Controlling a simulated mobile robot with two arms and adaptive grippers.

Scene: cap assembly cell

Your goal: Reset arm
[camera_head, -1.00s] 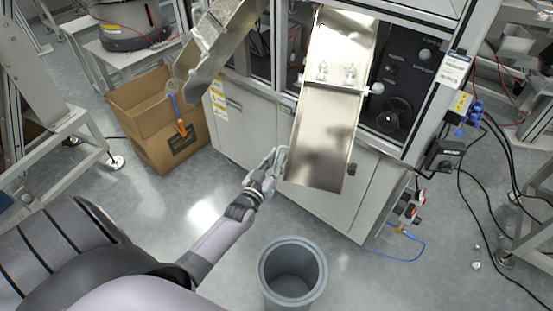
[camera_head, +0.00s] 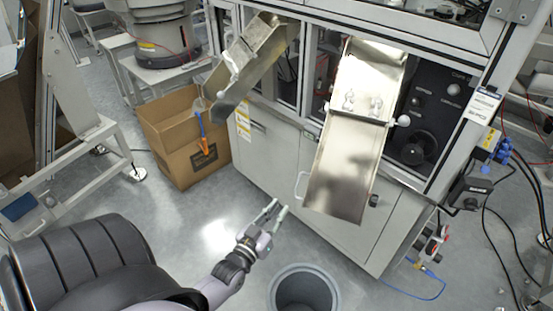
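My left gripper (camera_head: 277,213) is in front of the machine cabinet, left of the lower end of the wide metal chute. Its two fingers point up and to the right with a narrow gap between them. I see nothing between them. The fingers are apart from the chute and from the white door handle (camera_head: 302,186). My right gripper is not in view.
The wide metal chute (camera_head: 341,170) sticks out of the cabinet (camera_head: 268,160). A narrower chute (camera_head: 245,60) slopes towards a cardboard box (camera_head: 192,157). A grey bin (camera_head: 303,292) stands on the floor at the bottom. Open floor lies left of my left gripper.

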